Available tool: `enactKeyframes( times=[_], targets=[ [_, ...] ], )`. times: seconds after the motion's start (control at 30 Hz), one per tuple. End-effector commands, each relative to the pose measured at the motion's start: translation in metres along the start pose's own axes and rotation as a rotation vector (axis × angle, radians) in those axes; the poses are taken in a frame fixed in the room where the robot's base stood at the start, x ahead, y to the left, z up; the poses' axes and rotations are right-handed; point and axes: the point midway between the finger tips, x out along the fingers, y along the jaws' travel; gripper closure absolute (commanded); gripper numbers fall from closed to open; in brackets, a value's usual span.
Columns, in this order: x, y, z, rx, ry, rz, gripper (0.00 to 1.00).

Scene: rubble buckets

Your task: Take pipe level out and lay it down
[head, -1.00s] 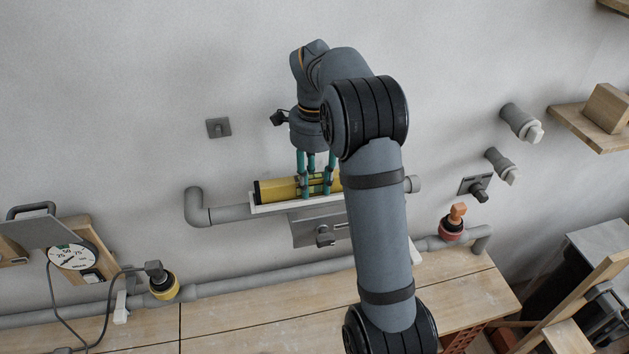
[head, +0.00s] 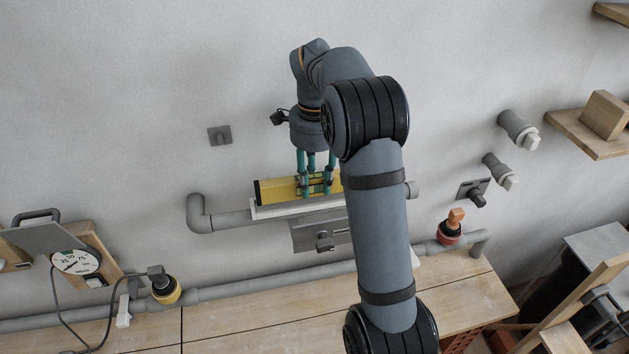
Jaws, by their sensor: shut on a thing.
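The pipe level is a yellow bar (head: 276,190) with a dark left end. It lies almost level along the grey wall pipe, at the white tray (head: 262,213) on that pipe. My gripper (head: 314,190), with teal fingers pointing down, is shut on the level near its middle. More of the tray's white inside shows below the level, which looks raised in it; whether any part still touches the tray I cannot tell. My arm hides the level's right end and the tray's right part.
A grey metal box (head: 318,234) with a knob sits just below the tray. A wooden bench (head: 255,318) below has wide bare room. A pipe (head: 270,280) runs along its back, with a yellow-collared valve (head: 166,290) and a gauge (head: 76,261) at left.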

Motion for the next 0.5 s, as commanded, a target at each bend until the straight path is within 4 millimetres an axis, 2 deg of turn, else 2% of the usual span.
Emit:
enactKeyframes(
  times=[0.2,0.5],
  targets=[
    [-0.0074,-0.0003,-0.0001,0.0,0.0,-0.001,1.0],
    [-0.0072,-0.0003,-0.0001,0.0,0.0,-0.001,1.0]
  ],
)
